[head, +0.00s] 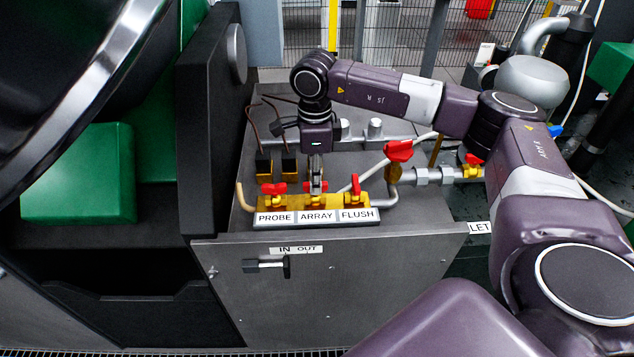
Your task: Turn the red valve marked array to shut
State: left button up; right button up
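The brass valve block carries a label strip reading PROBE, ARRAY (317,217) and FLUSH. The red array valve handle (324,186) is in the middle, partly hidden by my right gripper (316,187). Bits of red show on both sides of the fingers, so the handle seems to lie crosswise. My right gripper points down over this handle, with its fingertips at it. I cannot tell whether the fingers are closed on it or only around it. My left gripper is out of view.
The red probe handle (273,189) is left and lies crosswise; the red flush handle (355,184) is right and points along the view. A larger red valve (398,151) and another red valve (473,159) stand on pipes behind right. A black panel (210,120) rises at left.

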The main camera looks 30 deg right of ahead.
grip_shut()
jog(key=m, duration=0.4)
jog(key=shift+m, duration=0.3)
jog(key=m, duration=0.4)
jog(key=shift+m+p, duration=0.3)
jog(key=shift+p, duration=0.1)
